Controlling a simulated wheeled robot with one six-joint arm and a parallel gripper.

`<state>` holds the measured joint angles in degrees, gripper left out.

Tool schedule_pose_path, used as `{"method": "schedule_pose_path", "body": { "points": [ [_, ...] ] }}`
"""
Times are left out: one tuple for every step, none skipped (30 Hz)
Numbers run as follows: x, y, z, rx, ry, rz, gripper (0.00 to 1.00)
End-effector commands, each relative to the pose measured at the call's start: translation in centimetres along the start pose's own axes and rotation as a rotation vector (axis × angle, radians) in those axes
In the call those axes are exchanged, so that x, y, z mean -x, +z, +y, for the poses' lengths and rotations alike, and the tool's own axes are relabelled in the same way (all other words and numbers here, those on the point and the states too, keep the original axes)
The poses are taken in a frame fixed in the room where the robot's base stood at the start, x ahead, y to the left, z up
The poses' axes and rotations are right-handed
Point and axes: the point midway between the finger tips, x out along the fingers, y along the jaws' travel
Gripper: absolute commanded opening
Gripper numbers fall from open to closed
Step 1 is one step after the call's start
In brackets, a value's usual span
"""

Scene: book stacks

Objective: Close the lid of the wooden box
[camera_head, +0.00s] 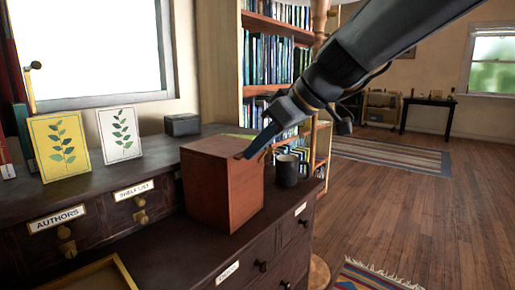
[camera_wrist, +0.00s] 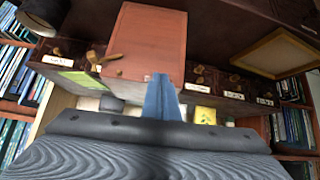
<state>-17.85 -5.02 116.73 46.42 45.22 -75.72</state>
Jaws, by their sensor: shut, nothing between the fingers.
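The reddish-brown wooden box (camera_head: 222,190) stands upright on the dark desk, left of the dark mug (camera_head: 287,170). Its top looks flat and level, and I see no raised lid or open gap. The box also fills the upper middle of the wrist view (camera_wrist: 148,42). My gripper (camera_head: 250,153) comes down from the upper right, with its bluish fingers together at the right edge of the box top. The closed fingers (camera_wrist: 160,80) overlap the box's lower right edge in the wrist view. Whether they touch the box I cannot tell.
The dark desk (camera_head: 160,245) has labelled drawers. Two leaf-print cards (camera_head: 59,146) and a small dark box (camera_head: 182,125) stand behind and left. A bookcase (camera_head: 273,60) rises behind. A wooden-framed tray (camera_head: 95,276) lies at the front left. Open floor (camera_head: 400,195) is to the right.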

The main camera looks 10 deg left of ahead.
Motion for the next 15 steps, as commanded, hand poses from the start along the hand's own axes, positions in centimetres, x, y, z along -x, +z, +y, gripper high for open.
{"method": "schedule_pose_path", "body": {
  "points": [
    [-1.4,2.0,-0.3,-0.01,-0.02,-0.035,0.0],
    [-1.4,2.0,-0.4,-0.01,-0.02,-0.035,0.0],
    [-1.4,1.9,-0.4,-0.01,-0.02,-0.035,0.0],
    [-1.4,1.9,-0.3,-0.01,-0.02,-0.035,0.0],
    [-1.4,1.9,-0.4,-0.01,-0.02,-0.035,0.0],
    [-1.4,1.9,-0.4,-0.01,-0.02,-0.035,0.0],
    [-1.4,1.9,-0.4,-0.01,-0.02,-0.034,0.0],
    [-1.3,1.8,-0.4,-0.01,-0.02,-0.034,0.0],
    [-1.1,1.7,-0.4,-0.01,-0.02,-0.033,0.0],
    [-0.9,1.5,-0.4,-0.009,-0.019,-0.032,0.0],
    [-0.7,1.3,-0.4,-0.009,-0.018,-0.03,0.0],
    [-0.3,0.9,-0.4,-0.008,-0.017,-0.028,0.0],
    [0.0,0.6,-0.4,-0.007,-0.015,-0.026,0.0],
    [0.4,0.2,-0.4,-0.005,-0.014,-0.024,0.0],
    [1.0,-0.3,-0.4,-0.003,-0.011,-0.02,0.0]
  ]
}}
